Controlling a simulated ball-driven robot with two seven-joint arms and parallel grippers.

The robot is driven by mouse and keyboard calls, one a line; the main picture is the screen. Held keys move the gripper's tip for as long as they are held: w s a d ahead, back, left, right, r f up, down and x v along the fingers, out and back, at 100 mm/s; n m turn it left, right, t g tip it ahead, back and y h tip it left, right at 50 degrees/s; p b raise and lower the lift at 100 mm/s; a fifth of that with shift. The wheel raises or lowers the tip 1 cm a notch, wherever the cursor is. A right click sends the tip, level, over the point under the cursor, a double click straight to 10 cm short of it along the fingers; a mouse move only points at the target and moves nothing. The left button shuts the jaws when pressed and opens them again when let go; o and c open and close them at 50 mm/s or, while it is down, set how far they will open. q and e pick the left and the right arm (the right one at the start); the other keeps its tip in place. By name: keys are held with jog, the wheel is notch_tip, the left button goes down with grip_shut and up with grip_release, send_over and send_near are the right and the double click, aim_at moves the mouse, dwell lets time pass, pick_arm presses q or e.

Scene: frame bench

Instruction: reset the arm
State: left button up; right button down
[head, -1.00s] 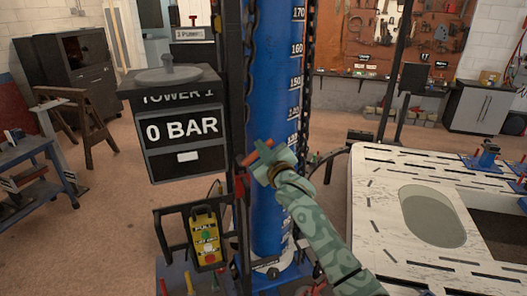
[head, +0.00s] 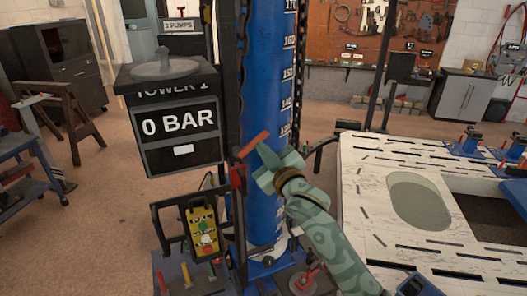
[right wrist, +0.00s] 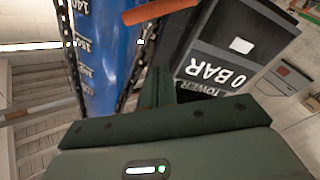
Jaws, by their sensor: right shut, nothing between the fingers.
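My right gripper (head: 277,168), at the end of a green patterned arm, is in front of the blue tower column (head: 268,60). Its jaws are shut and empty. An orange-red lever (head: 253,144) sticks out just up and left of the fingers in the head view. The lever also crosses the top of the right wrist view (right wrist: 158,10), beyond the shut green fingers (right wrist: 172,88). I cannot tell whether the fingers touch it. My left gripper is not in view.
A gauge box reading 0 BAR (head: 178,124) stands left of the column, above a yellow pendant (head: 202,230) with buttons. A white slotted table (head: 365,170) with an oval opening is on the right. A wooden trestle (head: 62,125) stands left. Open floor lies at lower left.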

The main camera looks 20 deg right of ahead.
jog(key=shift+d, duration=0.2)
notch_tip(320, 180, down, 20)
jog(key=w+d+f+m+g+b, duration=0.1)
jog(key=d+m+g+b, duration=0.1)
jog(key=g+b, duration=0.1)
jog(key=s+d+f+m+g+h+b, duration=0.1)
jog(key=s+f+g+b, duration=0.3)
jog(key=f, duration=1.1)
jog(key=s+f+g+h+b, duration=0.15)
jog(key=s+f, duration=0.55)
jog(key=f, duration=0.7)
jog(key=s+f+g+b, duration=0.5)
jog(key=s+f+b, duration=0.3)
jog(key=s+f, duration=1.1)
jog(key=s+f+m+g+b, duration=0.1)
jog(key=s+f+g+b, duration=0.4)
jog(key=s+f, duration=1.4)
jog(key=s+b, duration=0.4)
jog(key=s, duration=0.4)
jog(key=shift+s+d+f, duration=0.15)
jog(key=shift+d+f, duration=0.05)
jog(key=shift+f, duration=0.05)
